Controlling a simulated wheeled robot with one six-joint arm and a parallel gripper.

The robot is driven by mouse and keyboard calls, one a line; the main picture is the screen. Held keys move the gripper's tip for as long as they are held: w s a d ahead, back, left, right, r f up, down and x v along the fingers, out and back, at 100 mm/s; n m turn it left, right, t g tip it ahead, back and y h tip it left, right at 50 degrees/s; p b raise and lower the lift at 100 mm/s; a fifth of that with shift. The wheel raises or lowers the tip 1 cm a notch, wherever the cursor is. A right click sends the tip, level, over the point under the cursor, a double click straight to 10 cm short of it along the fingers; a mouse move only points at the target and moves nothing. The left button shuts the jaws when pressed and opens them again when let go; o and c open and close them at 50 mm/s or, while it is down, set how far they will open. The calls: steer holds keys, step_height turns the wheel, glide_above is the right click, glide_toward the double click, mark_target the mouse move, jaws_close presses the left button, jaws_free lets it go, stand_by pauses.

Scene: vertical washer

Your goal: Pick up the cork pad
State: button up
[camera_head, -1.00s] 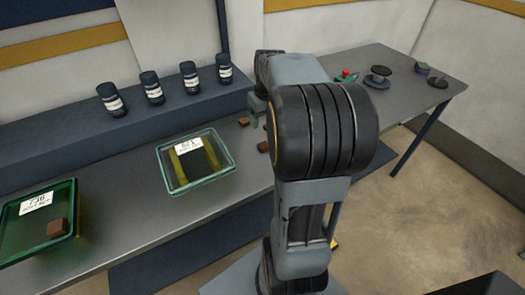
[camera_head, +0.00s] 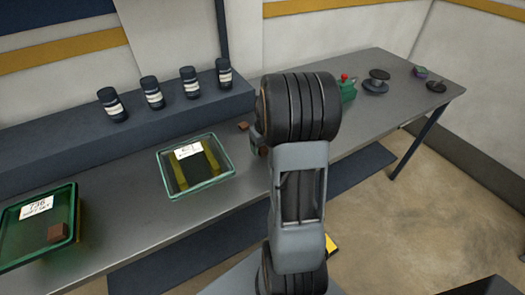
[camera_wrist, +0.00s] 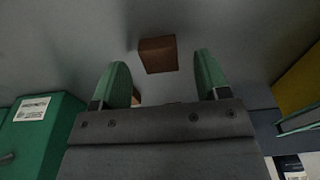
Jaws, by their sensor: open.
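A brown block that looks like a cork pad (camera_wrist: 158,54) lies on the grey table in the wrist view, ahead of and between the fingertips. My gripper (camera_wrist: 162,62) has its two green fingers spread apart, with nothing held. A second brown piece (camera_wrist: 136,97) shows partly behind the left finger. In the head view a small brown piece (camera_head: 243,126) lies on the table right of the middle tray. My arm hides most of my gripper and that stretch of table there. I cannot tell which brown piece is which across views.
A clear green-rimmed tray (camera_head: 228,172) with yellow strips stands left of my arm. Another green tray (camera_head: 75,215) at far left holds a brown block. Several dark bottles stand on the rear shelf (camera_head: 50,150). A green box with a red knob (camera_head: 346,88) and spools stand right.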

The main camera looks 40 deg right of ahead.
steer(key=shift+f, duration=0.8)
steer(key=c, duration=1)
steer(key=shift+r, duration=0.1)
steer(key=shift+c, duration=0.2)
